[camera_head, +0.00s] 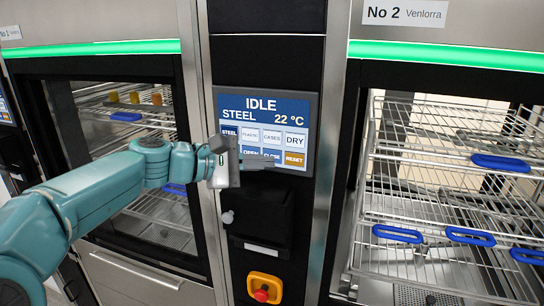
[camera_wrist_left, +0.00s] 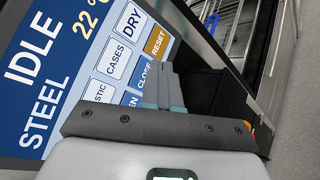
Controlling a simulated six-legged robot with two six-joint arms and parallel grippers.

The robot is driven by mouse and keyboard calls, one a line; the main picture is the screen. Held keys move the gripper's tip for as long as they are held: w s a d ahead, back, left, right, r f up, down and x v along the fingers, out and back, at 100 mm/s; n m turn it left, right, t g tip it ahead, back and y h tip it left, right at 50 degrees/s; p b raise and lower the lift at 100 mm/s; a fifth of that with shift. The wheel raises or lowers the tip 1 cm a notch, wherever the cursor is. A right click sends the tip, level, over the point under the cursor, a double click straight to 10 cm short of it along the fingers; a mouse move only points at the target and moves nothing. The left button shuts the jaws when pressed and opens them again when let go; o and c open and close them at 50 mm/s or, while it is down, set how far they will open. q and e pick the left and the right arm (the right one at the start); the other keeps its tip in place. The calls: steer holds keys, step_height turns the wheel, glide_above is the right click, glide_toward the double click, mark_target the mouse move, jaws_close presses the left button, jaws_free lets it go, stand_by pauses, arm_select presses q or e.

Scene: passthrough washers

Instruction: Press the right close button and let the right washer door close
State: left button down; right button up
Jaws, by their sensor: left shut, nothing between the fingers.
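The control panel screen (camera_head: 262,108) stands between the two washers and reads IDLE, STEEL, 22 °C. Its CLOSE button (camera_head: 271,154) is in the bottom row, between OPEN and the orange RESET, partly covered by my fingers. My left gripper (camera_head: 270,165) is shut and empty, its fingertips at the lower edge of this button. In the left wrist view the CLOSE button (camera_wrist_left: 142,75) shows just beside the fingertips (camera_wrist_left: 165,75); I cannot tell whether they touch. The right washer (camera_head: 440,180), labelled No 2, shows its racks through what looks like an open doorway. My right gripper is not in view.
A red emergency knob (camera_head: 263,294) on a yellow base sits below the panel. A dark box (camera_head: 262,222) juts out under the screen. The left washer (camera_head: 125,150) holds racks with yellow items. Blue-handled wire racks (camera_head: 470,236) fill the right washer.

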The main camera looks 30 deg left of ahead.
arm_select(q)
steer(key=shift+w+a, duration=0.15)
steer(key=shift+w, duration=0.3)
